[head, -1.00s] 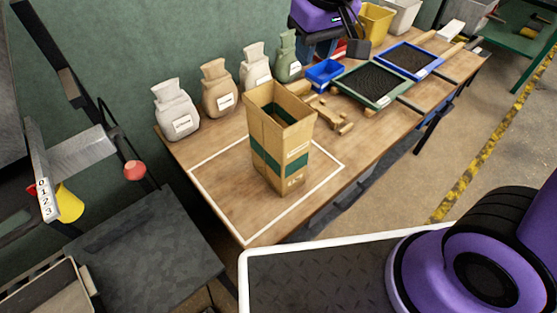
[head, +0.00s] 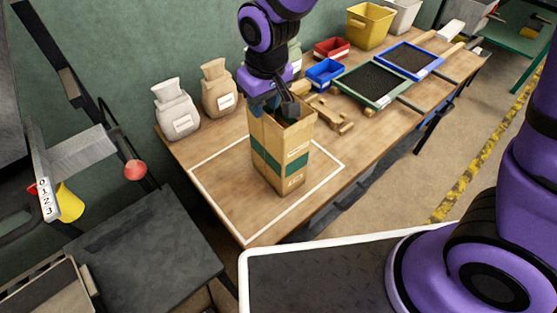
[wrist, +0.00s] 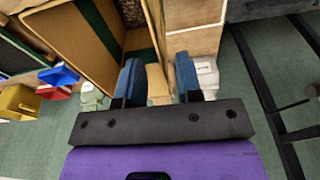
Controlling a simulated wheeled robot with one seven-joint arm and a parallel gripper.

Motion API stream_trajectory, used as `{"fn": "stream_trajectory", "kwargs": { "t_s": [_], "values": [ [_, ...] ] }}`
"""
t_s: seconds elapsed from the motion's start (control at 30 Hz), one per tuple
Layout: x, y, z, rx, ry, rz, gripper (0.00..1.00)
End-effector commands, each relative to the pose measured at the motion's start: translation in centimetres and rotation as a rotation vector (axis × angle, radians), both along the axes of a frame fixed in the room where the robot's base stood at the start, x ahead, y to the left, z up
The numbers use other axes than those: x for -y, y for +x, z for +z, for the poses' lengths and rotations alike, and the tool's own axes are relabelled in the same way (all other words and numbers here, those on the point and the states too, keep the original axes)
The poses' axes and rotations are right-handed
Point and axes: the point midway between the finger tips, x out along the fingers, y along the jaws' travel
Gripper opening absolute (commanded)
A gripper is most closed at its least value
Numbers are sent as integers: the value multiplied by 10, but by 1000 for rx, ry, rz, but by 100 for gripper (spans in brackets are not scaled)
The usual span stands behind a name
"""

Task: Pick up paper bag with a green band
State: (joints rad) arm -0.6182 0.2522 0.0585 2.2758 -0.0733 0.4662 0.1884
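The paper bag with a green band (head: 283,165) stands upright and open-topped on the wooden table, inside a white outlined area. My gripper (head: 272,108) points down at the bag's top, at its back-left rim. In the wrist view my gripper (wrist: 158,82) has its two blue-grey fingers apart with a clear gap. The bag (wrist: 75,38) fills the upper left there, its open mouth showing. One finger appears on the mouth side of a bag wall and the other outside it. Whether either finger touches the wall is not clear. My gripper hides part of the rim.
A grey sack (head: 174,111) and a tan sack (head: 218,90) stand behind the bag on the left; others are mostly hidden by my arm. Blue (head: 324,73) and red (head: 331,47) bins, wooden pieces (head: 330,113) and framed trays (head: 372,85) lie to the right. The table front is clear.

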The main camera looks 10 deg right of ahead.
Motion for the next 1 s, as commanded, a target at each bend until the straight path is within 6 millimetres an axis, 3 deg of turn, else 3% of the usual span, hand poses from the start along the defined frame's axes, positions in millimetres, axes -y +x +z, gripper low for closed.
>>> {"fn": "stream_trajectory", "kwargs": {
  "t_s": [0.43,1.0],
  "values": [
    [-4,5,-48,-1,-2,1,33],
    [-5,5,-53,0,0,0,33]
  ]
}}
